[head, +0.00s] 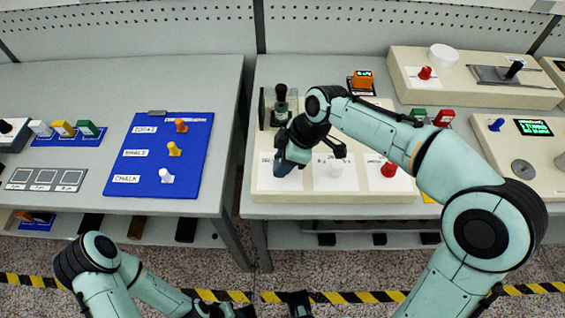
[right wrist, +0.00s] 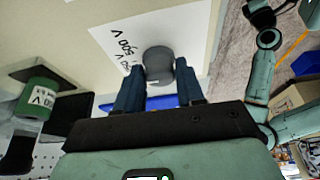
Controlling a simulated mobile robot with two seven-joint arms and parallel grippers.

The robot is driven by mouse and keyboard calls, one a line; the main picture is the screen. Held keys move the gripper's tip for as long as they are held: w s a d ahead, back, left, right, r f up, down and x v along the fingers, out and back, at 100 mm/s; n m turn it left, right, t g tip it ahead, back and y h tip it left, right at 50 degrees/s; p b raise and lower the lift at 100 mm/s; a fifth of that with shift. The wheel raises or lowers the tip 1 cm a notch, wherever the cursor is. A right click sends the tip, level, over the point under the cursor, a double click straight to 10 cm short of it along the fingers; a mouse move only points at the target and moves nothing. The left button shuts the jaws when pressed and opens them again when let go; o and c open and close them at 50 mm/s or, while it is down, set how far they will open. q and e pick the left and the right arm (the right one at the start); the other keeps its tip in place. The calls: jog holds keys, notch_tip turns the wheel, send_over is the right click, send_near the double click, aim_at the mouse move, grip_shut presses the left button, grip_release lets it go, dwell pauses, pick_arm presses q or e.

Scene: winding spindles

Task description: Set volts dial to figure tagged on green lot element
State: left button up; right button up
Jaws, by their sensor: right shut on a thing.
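My right gripper (right wrist: 159,92) is shut on a grey round dial knob (right wrist: 158,62), one finger on each side of it. The knob stands on a white plate (right wrist: 104,40) printed with volt figures; one reads 500 V, and 50 V seems to show. In the head view my right gripper (head: 282,166) is over the left plate of the near panel and hides the knob. A green cylinder (right wrist: 40,92) with a white tag ending in V shows in the right wrist view; its full figure is unclear. My left gripper is only partly in view at the bottom edge, its jaws unclear.
The cream panel also carries a white knob (head: 335,169) and a red knob (head: 389,170). A blue board (head: 150,150) with coloured pegs lies on the left table. My right arm spans the right table. A gap separates the two tables.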

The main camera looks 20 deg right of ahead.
jog(key=m, duration=0.2)
jog(key=m+t+h+b, duration=0.1)
jog(key=m, duration=0.1)
jog(key=shift+s+a+t, duration=0.1)
jog(key=shift+t, duration=0.2)
jog(key=shift+s+a+m+t+h+b, duration=0.1)
jog(key=shift+m+t+h+b, duration=0.2)
jog(key=shift+m, duration=0.8)
jog(key=shift+m+t+h+b, duration=0.2)
jog(key=shift+m+h, duration=0.1)
jog(key=shift+m, duration=0.8)
jog(key=o, duration=1)
jog(key=shift+r, duration=0.1)
jog(key=p+v, duration=0.1)
jog(key=v, duration=1.2)
jog(key=shift+r+p, duration=0.1)
jog(key=shift+p, duration=0.25)
